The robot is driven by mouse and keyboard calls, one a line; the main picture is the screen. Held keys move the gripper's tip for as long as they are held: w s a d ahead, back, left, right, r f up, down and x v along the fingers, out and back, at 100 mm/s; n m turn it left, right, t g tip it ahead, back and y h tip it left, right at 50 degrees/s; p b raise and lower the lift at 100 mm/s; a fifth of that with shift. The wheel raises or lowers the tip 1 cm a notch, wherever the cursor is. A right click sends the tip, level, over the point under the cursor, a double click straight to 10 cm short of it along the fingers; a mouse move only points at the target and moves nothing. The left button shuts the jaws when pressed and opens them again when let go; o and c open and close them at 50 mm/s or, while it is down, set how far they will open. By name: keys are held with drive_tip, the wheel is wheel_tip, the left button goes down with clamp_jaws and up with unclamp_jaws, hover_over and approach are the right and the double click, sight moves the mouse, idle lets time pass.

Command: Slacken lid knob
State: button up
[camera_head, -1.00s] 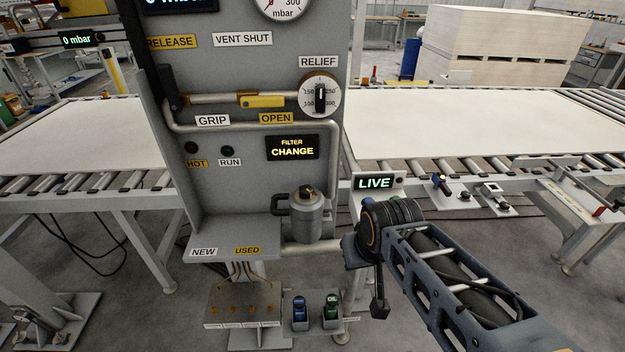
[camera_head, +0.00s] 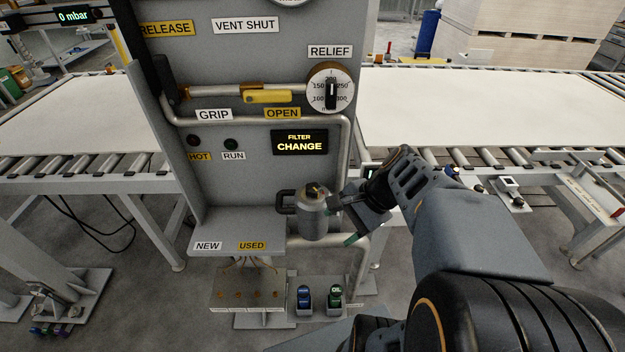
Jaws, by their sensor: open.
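One finger reaches close to the lid's right edge, and a green-tipped part shows lower down. I cannot tell whether anything touches the canister. The knob is not between the fingers.
A pipe (camera_head: 345,150) runs down the panel's right edge. The shelf (camera_head: 235,228) has NEW and USED labels and is clear left of the canister. The FILTER CHANGE display (camera_head: 300,143) is lit above it.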

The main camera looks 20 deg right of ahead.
sight(313, 186)
drive_tip(key=w+d+r+m+t+y+p, duration=0.2)
drive_tip(key=w+d+r+m+t+y, duration=0.15)
drive_tip(key=d+r+m+t, duration=0.55)
drive_tip(key=w+a+f+m+g, duration=0.1)
drive_tip(key=w+a+f, duration=0.1)
drive_tip(key=a, duration=0.1)
drive_tip(key=w+a+f+g, duration=0.1)
drive_tip(key=w+a+f, duration=0.2)
drive_tip(key=a, duration=0.1)
drive_tip(key=w+a+f+m+p, duration=0.1)
drive_tip(key=w+a+f, duration=0.1)
drive_tip(key=a, duration=0.2)
drive_tip(key=shift+w+f+m+g+y, duration=0.2)
drive_tip(key=shift+f+m+g+y, duration=0.1)
drive_tip(key=shift+f+g+y, duration=0.1)
drive_tip(key=shift+c, duration=0.2)
drive_tip(key=shift+r, duration=0.1)
drive_tip(key=c, duration=0.9)
